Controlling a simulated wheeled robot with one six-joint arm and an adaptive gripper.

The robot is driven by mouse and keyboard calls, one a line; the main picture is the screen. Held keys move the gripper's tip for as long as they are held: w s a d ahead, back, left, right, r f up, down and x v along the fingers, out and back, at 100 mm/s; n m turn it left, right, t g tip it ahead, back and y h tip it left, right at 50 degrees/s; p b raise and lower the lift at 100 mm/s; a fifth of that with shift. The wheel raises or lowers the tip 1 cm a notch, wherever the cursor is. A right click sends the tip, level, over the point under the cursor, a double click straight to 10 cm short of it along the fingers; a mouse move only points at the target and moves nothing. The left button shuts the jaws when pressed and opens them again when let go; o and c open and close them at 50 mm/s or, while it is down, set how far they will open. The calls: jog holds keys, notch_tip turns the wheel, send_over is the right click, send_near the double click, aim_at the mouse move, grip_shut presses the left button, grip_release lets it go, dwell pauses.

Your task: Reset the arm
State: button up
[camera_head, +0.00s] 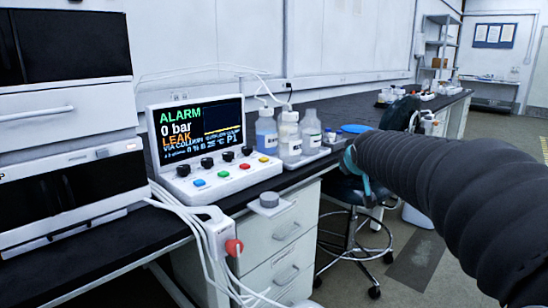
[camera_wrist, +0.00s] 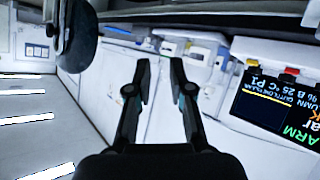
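My gripper (camera_wrist: 159,76) shows in the wrist view with its two dark fingers apart and nothing between them. In the head view my arm, in a black ribbed sleeve, reaches in from the right; its fingers cannot be made out there. The control box (camera_head: 218,180) stands on the bench at the left of my arm. Its screen (camera_head: 198,130) reads "ALARM", "0 bar" and "LEAK". The screen also shows, turned, at the right of the wrist view (camera_wrist: 268,97).
Stacked instruments (camera_head: 65,115) are at the left. A red knob (camera_head: 233,247) on a white box and cables hang at the bench's front edge. A stool (camera_head: 350,225) stands below my arm. Open floor lies at the right.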

jog(key=s+a+f+g, duration=0.1)
jog(key=s+f, duration=0.4)
jog(key=s, duration=0.7)
jog(key=s+a+f+m+g, duration=0.1)
jog(key=s+f+g, duration=0.2)
jog(key=s, duration=0.9)
jog(key=s+a+f+m+g+y, duration=0.1)
jog(key=s+f+g, duration=0.2)
jog(key=s+f, duration=0.5)
jog(key=s, duration=0.5)
jog(key=shift+a+f, duration=0.15)
jog(key=shift+f, duration=0.2)
jog(key=shift+m, duration=0.3)
